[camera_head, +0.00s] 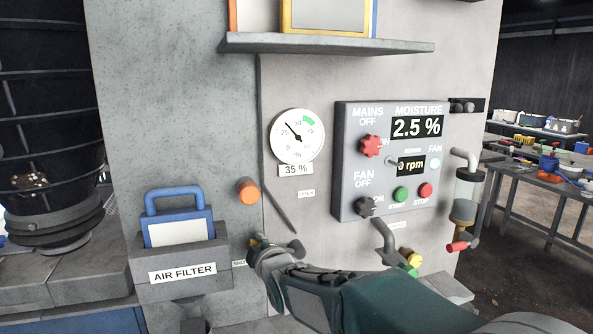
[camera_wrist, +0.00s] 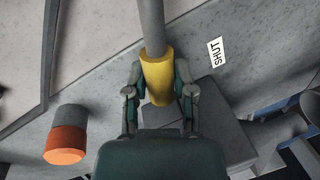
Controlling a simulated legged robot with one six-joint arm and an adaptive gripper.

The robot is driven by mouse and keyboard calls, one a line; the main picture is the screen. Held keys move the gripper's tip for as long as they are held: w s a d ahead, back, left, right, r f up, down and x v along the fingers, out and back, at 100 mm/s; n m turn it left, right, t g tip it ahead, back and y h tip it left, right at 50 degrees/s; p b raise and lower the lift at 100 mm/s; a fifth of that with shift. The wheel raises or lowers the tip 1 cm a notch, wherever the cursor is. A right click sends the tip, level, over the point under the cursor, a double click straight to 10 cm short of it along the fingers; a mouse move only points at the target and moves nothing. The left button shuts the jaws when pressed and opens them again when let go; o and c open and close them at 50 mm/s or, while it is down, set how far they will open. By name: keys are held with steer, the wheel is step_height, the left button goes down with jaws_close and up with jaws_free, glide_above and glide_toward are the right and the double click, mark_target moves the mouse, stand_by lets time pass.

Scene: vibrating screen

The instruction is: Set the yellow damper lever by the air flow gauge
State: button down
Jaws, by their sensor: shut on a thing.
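The yellow damper lever's grip (camera_wrist: 157,78), on a grey shaft, sits between the two fingers of my gripper (camera_wrist: 159,100) in the wrist view. My gripper is shut on it. In the head view my gripper (camera_head: 262,252) is low on the grey panel, near the SHUT label (camera_head: 240,263) and well below the OPEN label (camera_head: 307,194); it mostly hides the lever there. The round air flow gauge (camera_head: 297,136) has its needle up and left, outside the green band at its upper right. The plate under it (camera_head: 296,169) reads 35 %.
An orange-capped knob (camera_head: 248,191) juts out just above my gripper. A blue-handled air filter (camera_head: 180,218) stands in a grey holder at left. The control box (camera_head: 345,200) with red and green buttons is at right. A shelf (camera_head: 320,45) overhangs the gauge.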

mark_target(260, 227)
steer(key=shift+r, duration=0.1)
stand_by(0.8)
steer(key=shift+w+d+r+m+y, duration=0.25)
steer(key=shift+d+r+m, duration=0.25)
steer(key=shift+r+m, duration=0.35)
steer(key=shift+w+d+r+m+y, duration=0.2)
steer(key=shift+d+r+m, duration=0.35)
steer(key=shift+m, duration=0.4)
steer(key=shift+s+a, duration=0.1)
stand_by(1.7)
steer(key=c, duration=0.8)
jaws_free()
steer(key=shift+o, duration=0.2)
steer(key=shift+s+a+f+v, duration=0.1)
steer(key=shift+a+f+v, duration=0.05)
steer(key=shift+v, duration=0.8)
steer(key=shift+s+a+f+v, duration=0.1)
steer(key=shift+a+v, duration=0.05)
steer(key=shift+v, duration=0.85)
steer(key=shift+s+a+f+v, duration=0.1)
steer(key=shift+f+v, duration=0.05)
steer(key=shift+v, duration=0.8)
